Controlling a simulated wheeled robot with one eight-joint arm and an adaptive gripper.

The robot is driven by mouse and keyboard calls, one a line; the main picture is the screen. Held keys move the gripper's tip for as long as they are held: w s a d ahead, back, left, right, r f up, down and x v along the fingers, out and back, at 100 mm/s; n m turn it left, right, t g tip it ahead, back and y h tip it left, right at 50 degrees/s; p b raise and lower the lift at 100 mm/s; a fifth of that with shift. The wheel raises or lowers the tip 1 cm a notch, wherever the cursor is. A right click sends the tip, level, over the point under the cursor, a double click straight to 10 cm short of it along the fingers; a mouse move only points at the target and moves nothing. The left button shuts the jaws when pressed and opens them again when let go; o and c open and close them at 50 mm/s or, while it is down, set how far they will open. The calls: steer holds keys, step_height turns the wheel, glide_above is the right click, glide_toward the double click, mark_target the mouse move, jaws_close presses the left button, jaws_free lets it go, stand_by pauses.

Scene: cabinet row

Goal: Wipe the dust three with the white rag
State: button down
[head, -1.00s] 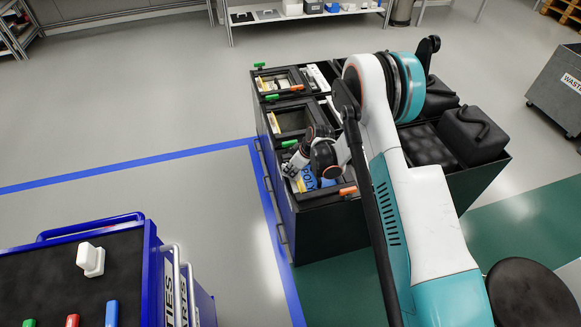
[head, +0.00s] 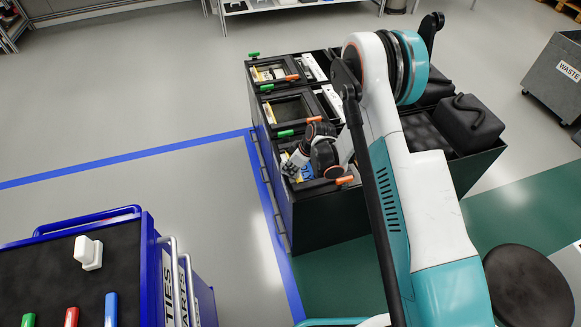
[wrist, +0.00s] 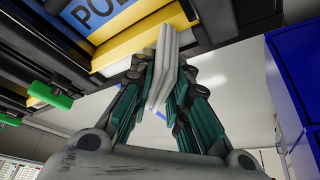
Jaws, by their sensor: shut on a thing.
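My gripper (wrist: 165,95) is shut on a white folded piece, which looks like the white rag (wrist: 163,65). The rag stands between the teal finger pads, close to a yellow object with a blue lettered label (wrist: 100,15). I cannot tell whether rag and yellow object touch. In the head view my gripper (head: 292,168) is at the nearest left compartment of the dark cabinet row (head: 335,220). My arm and wrist cover much of that compartment. I cannot make out any dust patch, and the rag is not clear in the head view.
Green handles (head: 285,133) and orange handles (head: 345,180) stick up along the compartment edges. A blue trolley (head: 95,270) carries a white block (head: 88,252). A grey waste bin (head: 558,88) stands far right. Floor left of the cabinets is clear.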

steer(key=shift+r+p, duration=1)
steer(key=shift+r, duration=1.95)
steer(key=shift+r, duration=0.1)
steer(key=shift+r+p, duration=0.45)
steer(key=shift+r, duration=0.95)
